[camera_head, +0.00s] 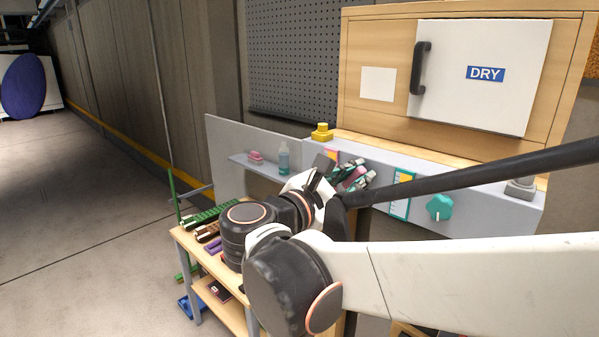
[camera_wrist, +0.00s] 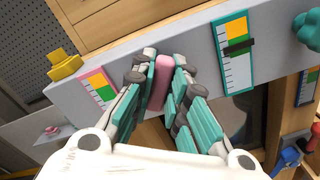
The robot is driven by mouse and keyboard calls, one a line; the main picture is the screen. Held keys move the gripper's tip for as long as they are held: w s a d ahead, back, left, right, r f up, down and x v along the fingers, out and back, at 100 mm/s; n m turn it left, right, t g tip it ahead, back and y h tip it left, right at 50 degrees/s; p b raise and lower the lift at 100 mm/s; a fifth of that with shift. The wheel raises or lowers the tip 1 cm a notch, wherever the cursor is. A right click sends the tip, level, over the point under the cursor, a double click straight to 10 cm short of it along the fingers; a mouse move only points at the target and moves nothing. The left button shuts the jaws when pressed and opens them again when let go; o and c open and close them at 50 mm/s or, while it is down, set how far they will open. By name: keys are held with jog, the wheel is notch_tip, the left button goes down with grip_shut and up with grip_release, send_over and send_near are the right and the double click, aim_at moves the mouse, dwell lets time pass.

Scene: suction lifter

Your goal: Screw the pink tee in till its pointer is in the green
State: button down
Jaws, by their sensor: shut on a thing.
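In the wrist view the pink tee (camera_wrist: 161,82) shows as a pink bar standing out from the grey panel. My gripper (camera_wrist: 162,72) is shut on it, with one teal-padded finger on each side. Its pink-edged gauge (camera_wrist: 98,86) is on the panel to the left, with a yellow-orange band, a green patch and a white scale. The left finger covers part of this gauge, and I cannot make out its pointer. In the head view my gripper (camera_head: 350,178) is at the panel, and the pink gauge (camera_head: 331,156) is partly visible behind it.
A teal gauge (camera_wrist: 233,55) with a dark pointer and a teal knob (camera_wrist: 308,30) are to the right. A yellow knob (camera_wrist: 65,68) is to the left. A wooden cabinet marked DRY (camera_head: 485,75) stands above the panel. A small wooden table (camera_head: 203,262) stands below my arm.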

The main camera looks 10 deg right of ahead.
jog(key=m, duration=0.4)
jog(key=shift+m, duration=0.4)
jog(key=m, duration=0.4)
jog(key=shift+f, duration=0.15)
jog(key=m, duration=0.5)
jog(key=shift+f, duration=0.1)
jog(key=m, duration=0.3)
jog(key=shift+m, duration=0.3)
jog(key=m, duration=0.4)
jog(key=shift+f+m, duration=0.15)
jog(key=shift+m, duration=0.15)
jog(key=m, duration=0.3)
jog(key=shift+w+m, duration=0.1)
jog(key=shift+m, duration=0.2)
jog(key=m, duration=0.4)
jog(key=shift+a+m, duration=0.1)
jog(key=shift+m, duration=0.2)
jog(key=shift+w+m, duration=0.1)
jog(key=shift+m, duration=1.9)
